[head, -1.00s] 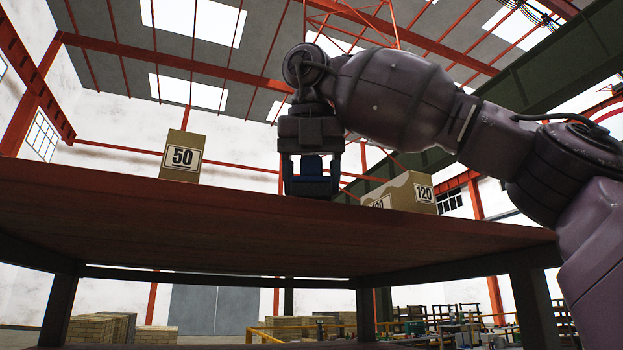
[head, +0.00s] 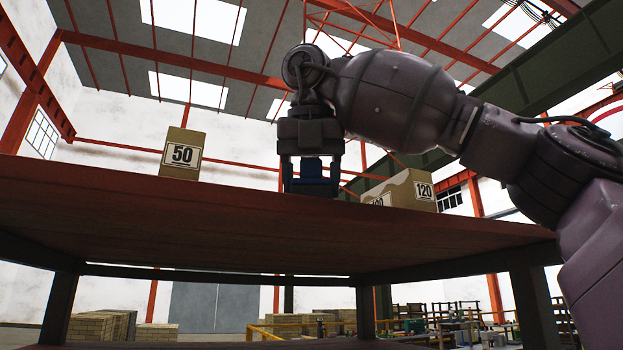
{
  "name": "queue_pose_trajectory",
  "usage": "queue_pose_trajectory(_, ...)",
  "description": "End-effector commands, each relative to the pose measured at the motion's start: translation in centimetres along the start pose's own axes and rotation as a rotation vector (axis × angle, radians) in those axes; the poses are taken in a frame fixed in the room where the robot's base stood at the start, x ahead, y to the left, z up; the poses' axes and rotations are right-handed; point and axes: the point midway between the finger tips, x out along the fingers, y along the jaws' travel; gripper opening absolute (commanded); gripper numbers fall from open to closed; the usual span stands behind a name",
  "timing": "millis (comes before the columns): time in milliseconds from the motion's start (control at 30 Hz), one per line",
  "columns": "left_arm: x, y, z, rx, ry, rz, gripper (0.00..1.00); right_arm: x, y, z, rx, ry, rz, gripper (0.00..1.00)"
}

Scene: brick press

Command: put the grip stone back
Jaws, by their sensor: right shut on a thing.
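My right gripper (head: 311,188) reaches in from the right and points down at the far part of the table top. It is shut on a blue block (head: 311,169), which seems to be the grip stone. Its lower part is cut off by the table's edge, so I cannot tell whether it touches the table. My left gripper is not in view.
The brown table (head: 200,222) is seen from below its top, so most of its surface is hidden. A cardboard box marked 50 (head: 181,170) stands left of the gripper.

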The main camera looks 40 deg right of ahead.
Motion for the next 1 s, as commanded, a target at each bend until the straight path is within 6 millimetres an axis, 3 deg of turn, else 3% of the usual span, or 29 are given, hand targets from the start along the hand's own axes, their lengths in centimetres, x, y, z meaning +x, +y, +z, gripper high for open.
queue_pose_trajectory(333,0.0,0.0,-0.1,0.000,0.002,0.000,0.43,0.3,0.0,-0.2,0.001,-0.001,0.001,0.33)
queue_pose_trajectory(367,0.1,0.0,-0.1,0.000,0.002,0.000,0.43,0.3,0.0,-0.2,0.001,-0.001,0.001,0.60)
queue_pose_trajectory(567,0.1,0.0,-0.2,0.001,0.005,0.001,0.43,0.3,0.0,-0.2,0.000,-0.001,0.001,0.88)
queue_pose_trajectory(833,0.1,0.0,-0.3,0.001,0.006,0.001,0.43,0.3,0.0,-0.2,0.000,0.000,0.000,0.88)
queue_pose_trajectory(1000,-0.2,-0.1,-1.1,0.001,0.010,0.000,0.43,-1.3,-0.1,-0.1,0.001,-0.003,0.002,0.88)
